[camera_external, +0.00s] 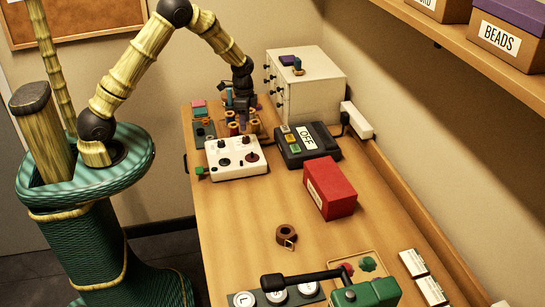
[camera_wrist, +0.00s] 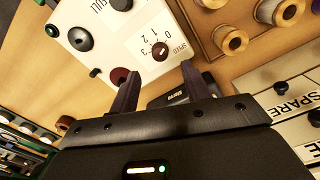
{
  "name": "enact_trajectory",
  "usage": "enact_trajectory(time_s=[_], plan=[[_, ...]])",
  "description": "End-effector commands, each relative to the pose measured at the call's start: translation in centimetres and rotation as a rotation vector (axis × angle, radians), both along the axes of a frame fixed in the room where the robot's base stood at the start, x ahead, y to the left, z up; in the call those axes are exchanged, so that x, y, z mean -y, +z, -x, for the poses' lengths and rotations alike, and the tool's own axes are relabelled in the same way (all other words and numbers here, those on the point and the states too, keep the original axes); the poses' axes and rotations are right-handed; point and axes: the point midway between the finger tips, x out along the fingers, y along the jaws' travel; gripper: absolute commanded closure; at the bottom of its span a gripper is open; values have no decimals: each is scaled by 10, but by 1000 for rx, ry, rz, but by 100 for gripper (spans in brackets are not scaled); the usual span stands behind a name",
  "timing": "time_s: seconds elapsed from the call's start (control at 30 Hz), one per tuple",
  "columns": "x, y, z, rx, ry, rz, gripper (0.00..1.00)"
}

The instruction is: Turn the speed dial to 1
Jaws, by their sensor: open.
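The speed dial (camera_wrist: 160,50) is a small dark brown knob on a white control box (camera_wrist: 110,36). The word SPEED and the numbers 0 to 3 are printed beside it. I cannot surely tell which number its pointer faces. The same white box (camera_external: 222,172) stands near the far end of the table in the external view. My gripper (camera_wrist: 160,82) is open and empty, with one finger either side of the dial in the picture, apart from it. In the external view my gripper (camera_external: 240,108) hangs above the spools behind the box.
The box also bears a black knob (camera_wrist: 80,39) and a red-brown knob (camera_wrist: 119,76). Thread spools (camera_wrist: 233,39) stand close by. A white drawer unit (camera_external: 318,92), a dark device marked OFF (camera_external: 322,152) and a red box (camera_external: 329,187) stand to the right. The middle of the table is mostly clear.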

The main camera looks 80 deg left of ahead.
Motion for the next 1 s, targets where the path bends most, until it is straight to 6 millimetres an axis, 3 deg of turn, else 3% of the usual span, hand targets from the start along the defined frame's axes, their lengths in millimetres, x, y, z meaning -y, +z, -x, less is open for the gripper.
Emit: enact_trajectory(time_s=[0.2,0.4,0.77,1.0], plan=[[0,-37,1,-5,0,1,52],[0,-62,1,-1,0,1,52],[0,-69,0,1,0,-1,52],[0,-68,0,1,0,-1,97]])
